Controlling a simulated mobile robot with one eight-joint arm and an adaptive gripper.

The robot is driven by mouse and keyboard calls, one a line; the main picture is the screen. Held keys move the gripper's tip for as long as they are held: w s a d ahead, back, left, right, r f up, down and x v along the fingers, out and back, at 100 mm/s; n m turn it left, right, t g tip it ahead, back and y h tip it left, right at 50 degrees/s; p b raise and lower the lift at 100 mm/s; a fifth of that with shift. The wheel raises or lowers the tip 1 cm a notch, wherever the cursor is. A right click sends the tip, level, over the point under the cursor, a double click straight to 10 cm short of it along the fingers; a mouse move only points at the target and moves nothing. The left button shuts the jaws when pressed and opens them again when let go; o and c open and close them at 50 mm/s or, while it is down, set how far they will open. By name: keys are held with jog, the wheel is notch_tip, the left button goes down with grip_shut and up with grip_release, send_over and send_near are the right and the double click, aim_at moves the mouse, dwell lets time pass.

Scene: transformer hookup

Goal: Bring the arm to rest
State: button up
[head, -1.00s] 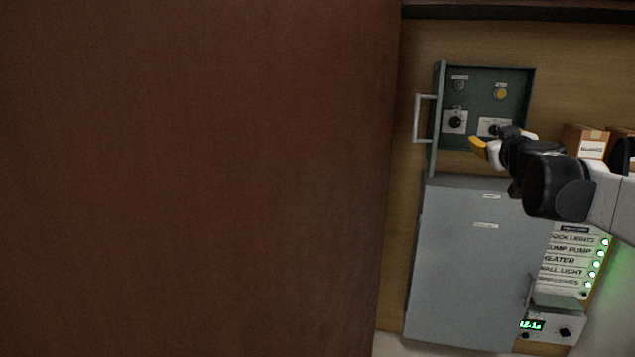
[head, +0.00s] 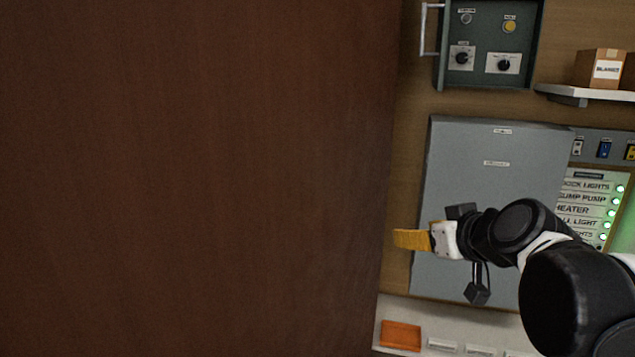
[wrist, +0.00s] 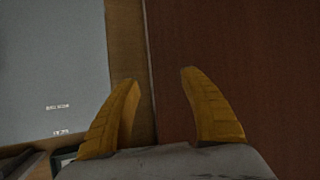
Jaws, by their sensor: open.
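My gripper (head: 412,239) shows in the head view in front of the lower part of the grey cabinet (head: 490,150), its yellow fingers pointing left. In the wrist view my gripper (wrist: 160,85) has its two yellow fingers spread wide apart with nothing between them. Beyond the fingers are the grey cabinet (wrist: 50,60) on the left and a dark brown panel (wrist: 230,40) on the right. My black and white arm reaches in from the right and hides part of the grey cabinet and the label panel.
The dark brown panel (head: 200,180) fills the left of the head view. A shelf (head: 590,92) holds a cardboard box (head: 600,68). An orange item (head: 400,335) lies at the bottom.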

jog(key=s+f+m+g+h+b, duration=0.1)
jog(key=s+f+b, duration=0.3)
jog(key=f, duration=0.6)
jog(key=s+f+m+g+b, duration=0.1)
jog(key=s+f+b, duration=0.3)
jog(key=s+f, duration=0.5)
jog(key=s+f+m+g+h+b, duration=0.1)
jog(key=s+f+g+b, duration=0.2)
jog(key=s+f, duration=0.4)
notch_tip(320, 180, down, 6)
jog(key=shift+d+r+h+b, duration=0.2)
jog(key=shift+h+b, duration=0.1)
jog(key=shift+b, duration=0.2)
jog(key=shift+w+a, duration=0.1)
jog(key=shift+c, duration=0.2)
